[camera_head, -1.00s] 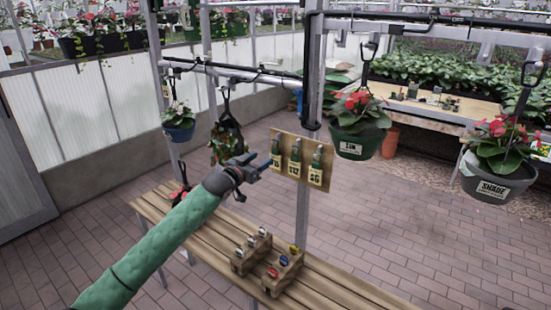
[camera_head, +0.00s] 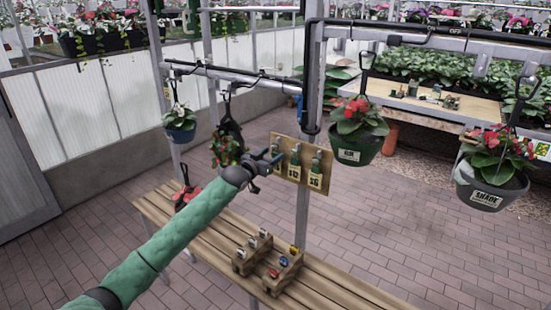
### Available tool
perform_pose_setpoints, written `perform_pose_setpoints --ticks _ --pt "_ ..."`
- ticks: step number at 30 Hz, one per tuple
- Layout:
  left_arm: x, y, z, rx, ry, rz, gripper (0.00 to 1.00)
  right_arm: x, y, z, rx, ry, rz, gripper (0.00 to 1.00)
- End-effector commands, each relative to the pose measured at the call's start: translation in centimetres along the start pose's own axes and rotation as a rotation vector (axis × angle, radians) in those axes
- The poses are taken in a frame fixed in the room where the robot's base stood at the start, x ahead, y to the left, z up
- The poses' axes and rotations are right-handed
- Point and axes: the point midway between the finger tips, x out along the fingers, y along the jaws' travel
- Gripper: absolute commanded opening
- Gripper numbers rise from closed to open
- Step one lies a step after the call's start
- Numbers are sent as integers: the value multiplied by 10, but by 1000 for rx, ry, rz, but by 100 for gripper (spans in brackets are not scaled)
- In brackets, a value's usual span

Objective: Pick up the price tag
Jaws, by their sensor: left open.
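The right tag (camera_head: 315,181) and the middle tag (camera_head: 293,173) show pale faces with dark numbers. The left tag is mostly hidden behind my left gripper (camera_head: 276,160). That gripper is open and in front of the board's left part, with its fingers pointing right toward the tags. I cannot tell whether it touches the left tag. My right gripper is not in view.
Potted plants hang from the rails, including a green pot (camera_head: 357,150) right of the post (camera_head: 304,215). Brick floor lies open at right.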

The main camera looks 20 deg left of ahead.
Motion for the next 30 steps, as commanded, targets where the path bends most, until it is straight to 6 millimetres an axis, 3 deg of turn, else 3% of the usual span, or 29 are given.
perform_pose_setpoints --ticks 11,17,18,30 --pt "6 0 1 1 -1 0 55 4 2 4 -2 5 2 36" --pt "6 0 1 1 -1 0 17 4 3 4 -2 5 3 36" --pt "6 0 1 1 -1 0 16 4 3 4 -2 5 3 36" --pt "6 0 -1 1 0 0 16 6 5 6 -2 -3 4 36"
